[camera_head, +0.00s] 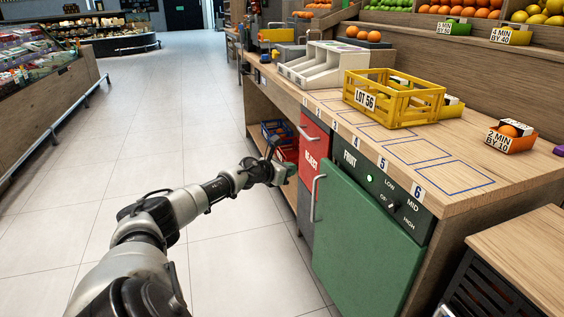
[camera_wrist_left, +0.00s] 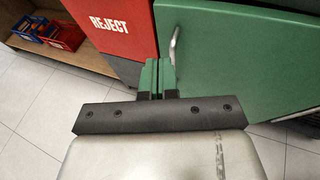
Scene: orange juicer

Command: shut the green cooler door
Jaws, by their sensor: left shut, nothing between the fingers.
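The green cooler door (camera_head: 365,240) is on the front of the wooden counter, below the FRUIT panel, with a metal handle (camera_head: 317,198) at its left edge. Its handle side seems to stand slightly out from the front; how wide any gap is, I cannot tell. My left gripper (camera_head: 289,170) is just left of the door's upper handle edge. In the left wrist view its green fingers (camera_wrist_left: 158,66) are shut and empty, close to the door (camera_wrist_left: 235,50) and handle (camera_wrist_left: 174,45); contact is unclear. My right gripper is out of view.
A red REJECT door (camera_head: 312,150) adjoins the green door on the left. Blue and red crates (camera_head: 278,132) sit on a low shelf beyond it. A yellow LOT 56 crate (camera_head: 393,97) stands on the counter (camera_head: 460,170). The tiled floor (camera_head: 150,130) to the left is clear.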

